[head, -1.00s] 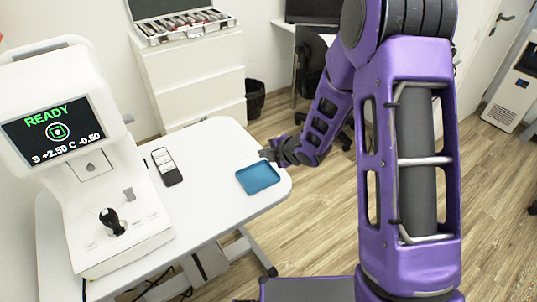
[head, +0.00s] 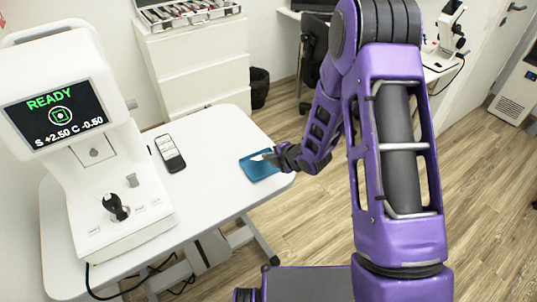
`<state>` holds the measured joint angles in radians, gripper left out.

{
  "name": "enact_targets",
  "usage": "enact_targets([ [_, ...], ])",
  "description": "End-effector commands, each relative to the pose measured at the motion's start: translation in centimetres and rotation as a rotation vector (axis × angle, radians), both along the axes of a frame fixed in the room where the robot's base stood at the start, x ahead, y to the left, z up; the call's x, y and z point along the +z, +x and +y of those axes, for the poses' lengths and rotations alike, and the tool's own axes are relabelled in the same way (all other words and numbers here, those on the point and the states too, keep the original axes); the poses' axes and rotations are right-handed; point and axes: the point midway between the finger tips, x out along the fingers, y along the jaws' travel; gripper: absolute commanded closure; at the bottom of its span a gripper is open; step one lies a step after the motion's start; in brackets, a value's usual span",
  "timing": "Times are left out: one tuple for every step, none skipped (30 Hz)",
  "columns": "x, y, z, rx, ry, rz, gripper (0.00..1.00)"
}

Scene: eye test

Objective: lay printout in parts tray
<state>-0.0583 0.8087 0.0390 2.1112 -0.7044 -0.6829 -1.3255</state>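The parts tray is a shallow blue tray (head: 261,173) near the right end of the white table in the head view. My gripper (head: 272,158) is at the tray's upper right part, reaching in from the right. A small white slip, seemingly the printout (head: 259,157), shows at my fingertips, over or in the tray. It is too small to tell whether the fingers are shut on it or whether it touches the tray floor.
An eye-testing machine (head: 85,120) with a lit screen stands at the table's left. A dark handheld device (head: 170,154) lies between it and the tray. The white table (head: 215,195) is bare in front of the tray. A drawer cabinet (head: 195,65) stands behind.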

Motion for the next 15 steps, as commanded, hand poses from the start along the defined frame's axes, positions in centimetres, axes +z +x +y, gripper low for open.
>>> enact_targets([
  [-0.1, 0.0, 0.01, 0.0, 0.0, 0.0, 1.0],
  [-0.12, 0.0, 0.01, 0.0, 0.0, 0.0, 1.0],
  [-0.13, 0.0, 0.01, 0.0, 0.0, 0.0, 1.0],
  [-0.12, 0.0, 0.01, 0.0, 0.0, 0.0, 1.0],
  [-0.12, 0.0, 0.01, 0.0, 0.0, 0.0, 1.0],
  [-0.11, 0.0, 0.01, 0.0, 0.0, 0.0, 1.0],
  [-0.11, 0.0, 0.01, 0.0, 0.0, 0.0, 1.0],
  [-0.11, 0.0, 0.01, 0.0, 0.0, 0.0, 1.0],
  [-0.11, 0.0, 0.01, 0.0, 0.0, 0.0, 1.0],
  [-0.11, 0.0, 0.01, 0.0, 0.0, 0.0, 0.94],
  [-0.11, 0.0, 0.01, 0.0, 0.0, 0.0, 0.89],
  [-0.11, -0.01, 0.02, 0.0, 0.0, 0.0, 0.82],
  [-0.1, 0.0, 0.02, 0.0, 0.0, 0.0, 0.76],
  [-0.1, -0.01, 0.01, 0.0, 0.0, 0.0, 0.71],
  [-0.09, -0.01, 0.01, 0.0, 0.0, 0.0, 0.65],
])
